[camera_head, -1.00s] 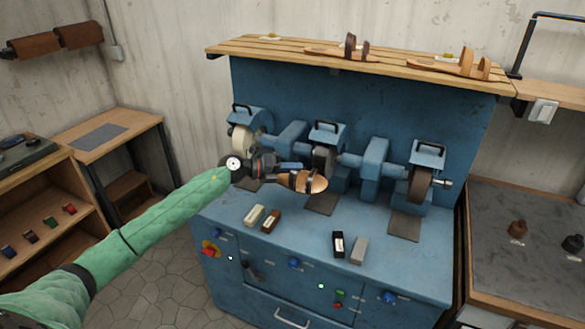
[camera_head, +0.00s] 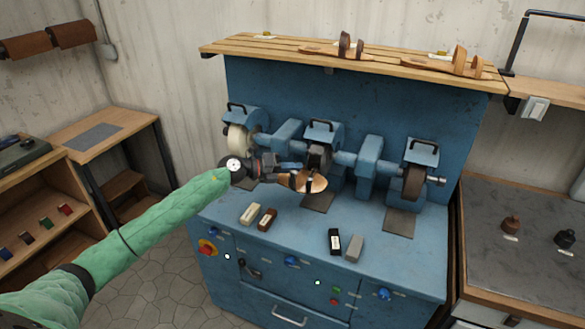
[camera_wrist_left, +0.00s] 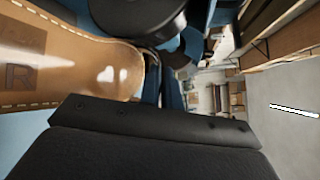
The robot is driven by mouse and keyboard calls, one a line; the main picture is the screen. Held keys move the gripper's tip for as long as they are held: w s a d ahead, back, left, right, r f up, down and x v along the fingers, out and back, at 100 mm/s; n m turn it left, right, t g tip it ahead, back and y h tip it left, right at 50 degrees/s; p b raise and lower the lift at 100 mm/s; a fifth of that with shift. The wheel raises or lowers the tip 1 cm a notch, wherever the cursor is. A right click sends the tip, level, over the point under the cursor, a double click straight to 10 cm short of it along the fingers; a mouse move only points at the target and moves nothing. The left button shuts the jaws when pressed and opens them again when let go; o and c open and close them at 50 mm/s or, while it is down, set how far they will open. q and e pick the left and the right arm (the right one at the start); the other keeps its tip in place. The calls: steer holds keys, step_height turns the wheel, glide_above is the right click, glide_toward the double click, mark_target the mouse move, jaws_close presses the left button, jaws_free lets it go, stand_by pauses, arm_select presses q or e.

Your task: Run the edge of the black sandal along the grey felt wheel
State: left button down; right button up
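The black sandal (camera_head: 314,186) has a tan footbed and a dark strap. My left gripper (camera_head: 287,177) is shut on it and holds it above the bench, in front of the middle wheel. In the left wrist view the stitched tan footbed (camera_wrist_left: 70,62), marked with an R, fills the upper left beside a dark finger. The grey felt wheel (camera_head: 318,158) is the middle wheel, partly covered by its blue guard. The sandal is close to its lower front; I cannot tell whether they touch. My right gripper is out of view.
A pale wheel (camera_head: 239,139) is on the left and a brown wheel (camera_head: 413,183) on the right. Several small bars, including a black one (camera_head: 334,241), lie on the blue bench (camera_head: 290,228). Other sandals stand on the wooden shelf (camera_head: 385,62) above.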

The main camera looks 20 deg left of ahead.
arm_select(q)
steer(key=shift+d+p, duration=0.5)
steer(key=shift+d, duration=0.35)
stand_by(0.4)
stand_by(0.4)
steer(key=shift+d, duration=0.15)
steer(key=shift+d+p, duration=0.6)
steer(key=shift+d, duration=0.1)
steer(key=shift+d+p, duration=0.35)
steer(key=shift+d, duration=0.05)
stand_by(1.0)
steer(key=shift+d, duration=0.35)
